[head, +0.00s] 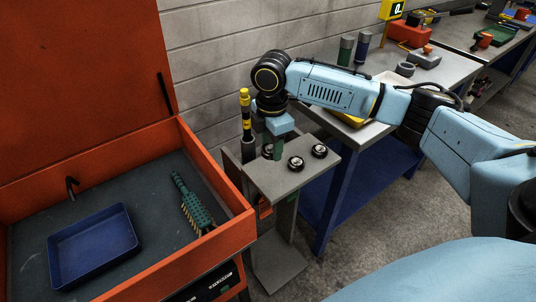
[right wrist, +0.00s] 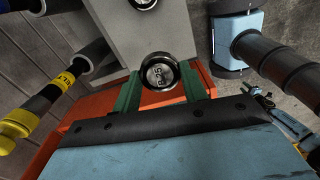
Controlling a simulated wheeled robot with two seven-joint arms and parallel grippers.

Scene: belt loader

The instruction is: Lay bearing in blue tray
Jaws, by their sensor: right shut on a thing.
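The blue tray (head: 92,262) lies in the orange basin at the lower left; it looks empty. My right gripper (head: 273,151) points down over the grey stand. Two more bearings, a near one (head: 296,163) and a farther one (head: 320,151), lie on the stand top. My left gripper is out of view.
The orange basin (head: 232,232) has a raised lid (head: 80,60) behind it. A green brush (head: 192,204) and a small black hook (head: 71,187) are inside. A black-and-yellow tool (head: 245,115) stands upright beside the grey stand (head: 275,182). A workbench (head: 372,133) stands behind to the right.

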